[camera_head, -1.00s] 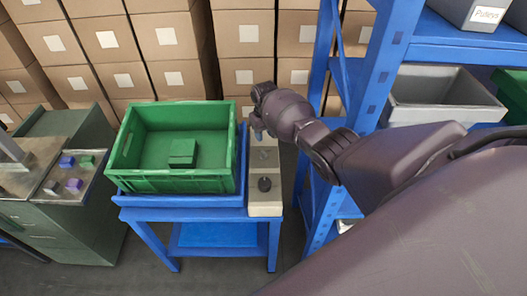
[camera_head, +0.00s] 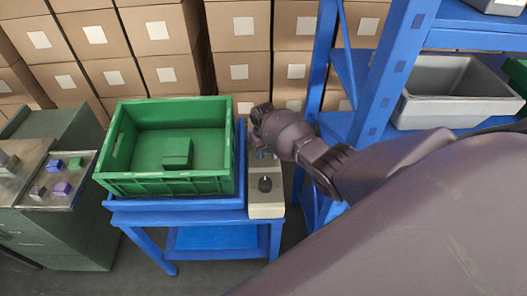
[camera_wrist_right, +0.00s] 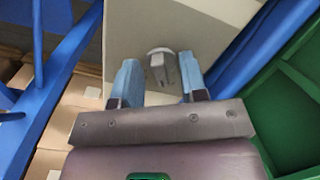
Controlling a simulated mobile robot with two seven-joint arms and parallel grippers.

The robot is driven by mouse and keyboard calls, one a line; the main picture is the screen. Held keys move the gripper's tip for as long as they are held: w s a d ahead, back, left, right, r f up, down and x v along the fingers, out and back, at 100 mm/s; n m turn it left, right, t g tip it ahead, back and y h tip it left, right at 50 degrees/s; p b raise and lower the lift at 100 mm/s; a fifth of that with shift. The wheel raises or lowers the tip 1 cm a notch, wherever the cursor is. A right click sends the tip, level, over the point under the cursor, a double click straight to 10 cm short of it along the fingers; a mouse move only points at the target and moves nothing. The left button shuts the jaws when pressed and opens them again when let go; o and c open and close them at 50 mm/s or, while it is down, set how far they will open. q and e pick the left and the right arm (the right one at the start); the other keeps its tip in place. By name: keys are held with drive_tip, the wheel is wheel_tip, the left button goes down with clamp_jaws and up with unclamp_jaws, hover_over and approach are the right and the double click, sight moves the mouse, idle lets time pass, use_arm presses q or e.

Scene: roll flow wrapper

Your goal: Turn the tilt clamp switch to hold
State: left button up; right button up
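A narrow beige control box (camera_head: 265,205) stands at the right edge of the blue table. A black knob (camera_head: 265,184) sits on its near part. My right gripper (camera_head: 262,154) is over the box's far part, beyond this knob. In the right wrist view my right gripper (camera_wrist_right: 157,80) is open, its two blue fingers spread. A grey switch lever (camera_wrist_right: 158,66) with a pale curved mark stands between them, with gaps on both sides. I cannot read any label, nor tell which setting the lever points to. My left gripper is not in view.
A green crate (camera_head: 165,184) holding a green block (camera_head: 177,153) stands on the blue table (camera_head: 185,218), left of the box. A blue shelf rack (camera_head: 385,80) stands close on the right. Stacked cartons (camera_head: 238,73) are behind.

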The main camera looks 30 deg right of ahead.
drive_tip(key=shift+r, duration=0.1)
clamp_jaws()
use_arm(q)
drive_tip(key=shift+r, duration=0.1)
